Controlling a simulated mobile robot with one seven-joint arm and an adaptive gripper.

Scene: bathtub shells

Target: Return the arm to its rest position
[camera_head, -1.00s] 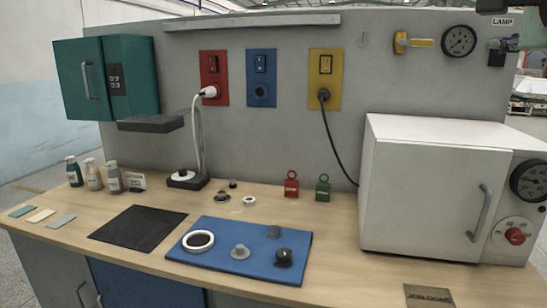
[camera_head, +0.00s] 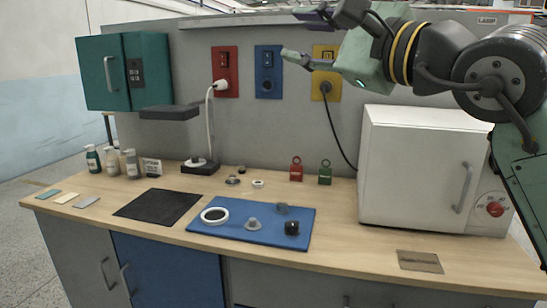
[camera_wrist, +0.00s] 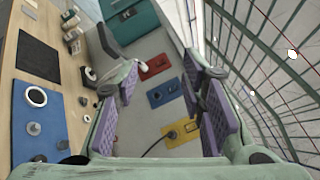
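My gripper (camera_head: 292,34) is high at the top of the head view, in front of the upper edge of the grey back panel and near the yellow socket plate (camera_head: 332,88). It is open and empty. In the wrist view its purple-padded fingers (camera_wrist: 162,85) stand well apart, with the panel visible between them. My arm comes in from the right edge of the head view and covers the panel's upper right part.
A white oven-like box (camera_head: 408,160) stands at the bench's right. A teal cabinet (camera_head: 150,85) and a grey shelf (camera_head: 170,113) are on the left. A blue mat (camera_head: 215,236) holds small parts. A black cord hangs from the yellow plate.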

